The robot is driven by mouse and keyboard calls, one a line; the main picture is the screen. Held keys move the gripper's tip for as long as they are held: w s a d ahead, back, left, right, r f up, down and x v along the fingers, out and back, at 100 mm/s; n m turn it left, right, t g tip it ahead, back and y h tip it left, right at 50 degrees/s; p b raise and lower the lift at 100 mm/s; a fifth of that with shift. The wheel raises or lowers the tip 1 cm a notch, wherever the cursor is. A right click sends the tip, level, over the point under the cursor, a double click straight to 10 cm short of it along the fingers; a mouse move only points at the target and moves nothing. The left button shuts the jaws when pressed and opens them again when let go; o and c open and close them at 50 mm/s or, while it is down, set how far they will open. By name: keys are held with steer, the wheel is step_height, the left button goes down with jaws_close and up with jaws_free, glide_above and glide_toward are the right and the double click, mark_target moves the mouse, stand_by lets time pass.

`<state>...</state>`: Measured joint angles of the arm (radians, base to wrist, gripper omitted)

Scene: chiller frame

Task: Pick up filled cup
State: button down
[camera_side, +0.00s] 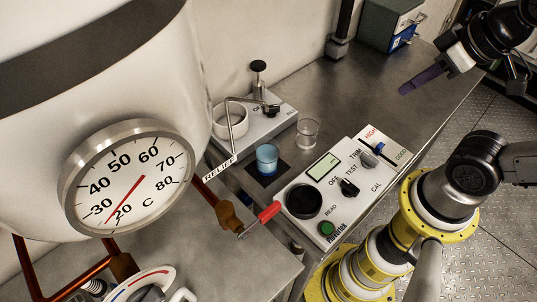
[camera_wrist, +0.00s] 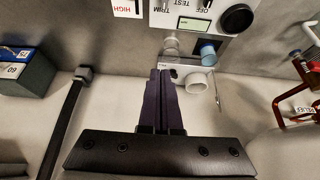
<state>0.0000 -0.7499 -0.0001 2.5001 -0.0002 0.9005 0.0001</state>
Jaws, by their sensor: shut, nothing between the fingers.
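The filled cup (camera_side: 267,160) is a small clear cup holding blue liquid. It stands upright on a dark square pad between the tap stand and the meter panel. In the wrist view the blue cup (camera_wrist: 208,52) shows beyond and right of my fingertips. My gripper (camera_side: 405,89) is at the upper right in the side view, well away from the cup, with dark purple fingers. In the wrist view my gripper (camera_wrist: 160,72) has its fingers together, holding nothing. A clear, empty-looking cup (camera_side: 307,133) stands right of the filled one.
A tap stand (camera_side: 268,122) with a white round cup (camera_side: 230,121) is behind the filled cup. The meter panel (camera_side: 333,187) is in front. A large white tank with a dial gauge (camera_side: 130,178) and a red-handled valve (camera_side: 262,216) are left. Bare counter (camera_side: 385,95) lies right.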

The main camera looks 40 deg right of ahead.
steer(key=c, duration=1.6)
jaws_free()
jaws_free()
steer(key=w+d+r+n+t+h, duration=0.1)
steer(key=w+r+n+t, duration=0.1)
steer(key=w+r+t, duration=0.35)
steer(key=w+d+r+n+t+h, duration=0.1)
steer(key=w+d+r+n+t, duration=0.15)
steer(key=w, duration=0.55)
steer(key=n+g+y, duration=0.9)
steer(key=y, duration=0.6)
glide_above(273, 144)
steer(key=s+d, duration=0.6)
steer(key=d, duration=0.4)
step_height(273, 144, down, 23)
steer(key=shift+t, duration=0.4)
steer(key=shift+f+x, duration=0.15)
steer(key=shift+x, duration=3.15)
steer(key=shift+f+x, duration=0.15)
steer(key=shift+x, duration=3.1)
